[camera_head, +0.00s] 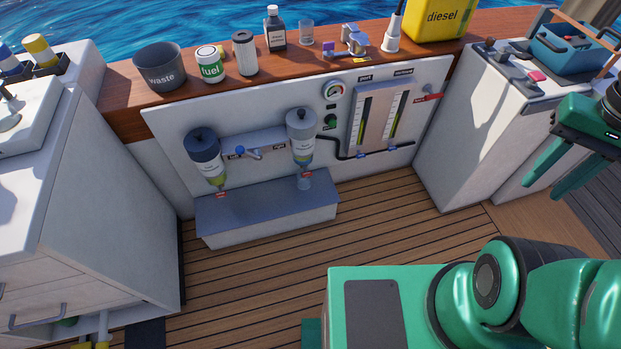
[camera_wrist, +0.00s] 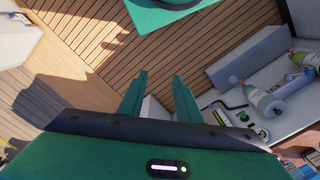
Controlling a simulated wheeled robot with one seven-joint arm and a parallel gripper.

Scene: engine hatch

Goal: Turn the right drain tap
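The right filter (camera_head: 301,125) is a pale canister with a clear bowl, mounted on the white panel. A small red drain tap (camera_head: 305,175) shows at its lower end, just above a bluish cup. The left filter (camera_head: 203,147) has a dark top and a yellowish bowl, with a red tap (camera_head: 221,194) below it. My gripper (camera_head: 543,191) is at the far right of the head view, well away from both taps. In the wrist view my gripper (camera_wrist: 160,75) has its two fingers apart with nothing between them. The filters show sideways at the right of that view; their taps are too small to make out.
A grey step (camera_head: 270,215) juts out below the filters. A blue-handled lever (camera_head: 243,151) sits between them. The wooden ledge above holds a waste bin (camera_head: 159,66), a fuel jar (camera_head: 209,64) and a diesel can (camera_head: 437,18). White cabinets flank the panel; the deck in front is clear.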

